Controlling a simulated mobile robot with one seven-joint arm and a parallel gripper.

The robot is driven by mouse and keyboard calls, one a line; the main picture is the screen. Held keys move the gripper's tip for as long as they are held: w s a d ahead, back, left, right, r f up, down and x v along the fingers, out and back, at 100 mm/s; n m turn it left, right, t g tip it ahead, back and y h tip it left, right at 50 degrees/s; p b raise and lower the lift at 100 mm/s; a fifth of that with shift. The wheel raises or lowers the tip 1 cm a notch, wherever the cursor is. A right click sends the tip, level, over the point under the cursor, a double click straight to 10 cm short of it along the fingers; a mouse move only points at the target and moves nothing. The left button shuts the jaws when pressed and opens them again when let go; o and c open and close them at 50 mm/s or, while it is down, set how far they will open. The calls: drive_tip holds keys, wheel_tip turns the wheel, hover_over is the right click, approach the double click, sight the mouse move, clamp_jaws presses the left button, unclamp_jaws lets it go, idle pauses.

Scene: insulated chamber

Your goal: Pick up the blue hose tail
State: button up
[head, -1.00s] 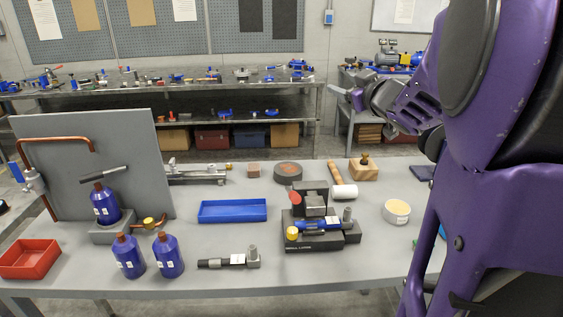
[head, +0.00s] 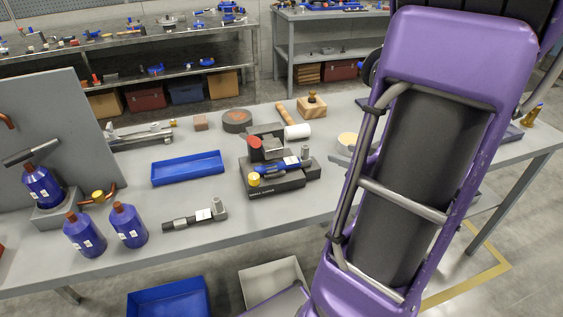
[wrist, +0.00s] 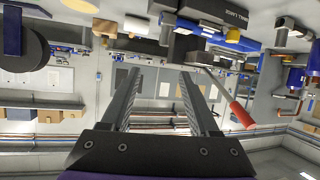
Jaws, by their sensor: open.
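A blue part with a white label, which looks like the blue hose tail (head: 268,168), lies on a black fixture block (head: 283,184) in the middle of the table in the head view. A yellow cap (head: 254,179) and a red knob (head: 254,143) are beside it. My gripper is not visible in the head view. In the wrist view my gripper (wrist: 158,78) is open, with nothing between its two fingers. That view is upside down, with the black block (wrist: 226,14) and yellow cap (wrist: 232,35) near the top, beyond the fingers.
Blue bottles (head: 129,226) stand further left. A white roll (head: 297,132) and a wooden block (head: 312,107) are behind it. In the wrist view a red-handled lever (wrist: 242,115) hangs right of the fingers.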

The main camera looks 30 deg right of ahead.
drive_tip(key=s, duration=0.1)
drive_tip(key=b, duration=0.2)
approach(308, 151)
drive_tip(key=x, duration=0.6)
drive_tip(key=shift+w+a+r, duration=0.1)
drive_tip(key=shift+a+r, duration=0.15)
drive_tip(key=shift+a, duration=0.05)
drive_tip(key=x, duration=0.2)
drive_tip(key=b+x, duration=0.1)
drive_tip(key=x, duration=0.2)
drive_tip(key=shift+d+f, duration=0.15)
drive_tip(key=shift+d, duration=0.05)
clamp_jaws()
